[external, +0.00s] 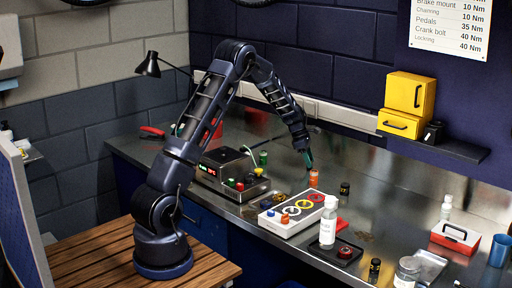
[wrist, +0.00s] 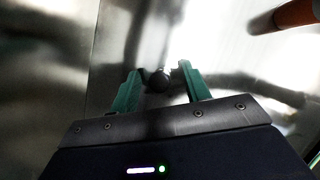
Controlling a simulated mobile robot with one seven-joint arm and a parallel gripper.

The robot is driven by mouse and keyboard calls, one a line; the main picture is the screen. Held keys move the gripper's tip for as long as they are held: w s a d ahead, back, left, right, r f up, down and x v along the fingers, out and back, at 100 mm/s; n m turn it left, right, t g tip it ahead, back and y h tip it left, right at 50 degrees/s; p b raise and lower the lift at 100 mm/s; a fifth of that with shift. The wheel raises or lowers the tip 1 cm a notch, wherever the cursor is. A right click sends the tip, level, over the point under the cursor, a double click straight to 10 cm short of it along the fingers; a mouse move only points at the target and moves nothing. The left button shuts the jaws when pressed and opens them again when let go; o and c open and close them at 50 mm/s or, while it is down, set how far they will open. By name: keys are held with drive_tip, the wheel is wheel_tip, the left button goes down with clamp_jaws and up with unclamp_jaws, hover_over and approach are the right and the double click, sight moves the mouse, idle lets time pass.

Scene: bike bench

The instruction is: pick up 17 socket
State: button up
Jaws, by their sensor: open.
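My gripper (external: 308,161) is open, low over the steel bench, with its green fingers (wrist: 158,86) spread in the wrist view. A small dark round thing (wrist: 157,80) shows between the fingertips; I cannot tell whether it is touched. An orange cylinder (external: 313,178) stands just below and right of my gripper in the external view; an orange cylinder also shows at the top right of the wrist view (wrist: 296,14), outside the fingers. A black cylinder (external: 345,189) stands to its right. No size mark is legible, so I cannot tell which thing is the 17 socket.
A white tray with coloured rings (external: 296,212) lies in front of my gripper, with a white bottle (external: 328,222) beside it. A metal box (external: 230,172) with coloured caps stands to the left. Yellow cases (external: 408,102) sit on the wall shelf. The bench behind is mostly clear.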

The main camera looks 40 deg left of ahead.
clamp_jaws()
idle(0.3)
